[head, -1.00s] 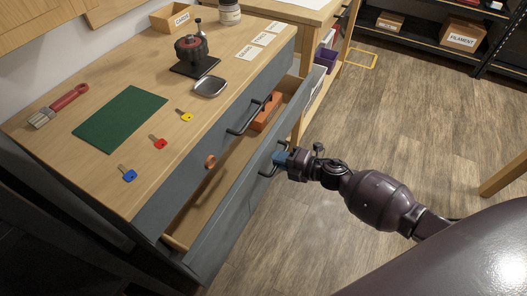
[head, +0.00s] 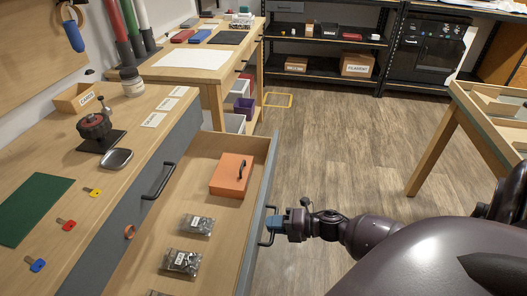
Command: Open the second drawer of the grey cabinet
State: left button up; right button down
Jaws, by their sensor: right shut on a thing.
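The grey cabinet (head: 104,262) stands at the left with a wooden top. The drawer below its top drawer is pulled well out, and its grey front (head: 256,215) faces right. Inside lie an orange box (head: 229,178) with a dark handle and clear bags of small parts (head: 182,262). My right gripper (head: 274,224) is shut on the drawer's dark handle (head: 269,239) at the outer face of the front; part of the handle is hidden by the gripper. The top drawer is shut, with its own dark handle (head: 158,181). My left gripper is out of view.
A wooden bench (head: 190,68) stands beyond, and another table (head: 488,112) at the right. The floor (head: 350,140) between is clear.

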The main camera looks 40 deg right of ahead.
jog(key=shift+s+d, duration=0.2)
jog(key=shift+s, duration=0.05)
jog(key=c, duration=1.4)
grip_release()
jog(key=shift+o, duration=1.1)
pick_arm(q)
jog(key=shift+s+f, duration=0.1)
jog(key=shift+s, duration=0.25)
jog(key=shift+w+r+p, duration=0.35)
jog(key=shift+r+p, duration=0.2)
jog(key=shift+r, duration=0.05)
pick_arm(e)
jog(key=v, duration=1.1)
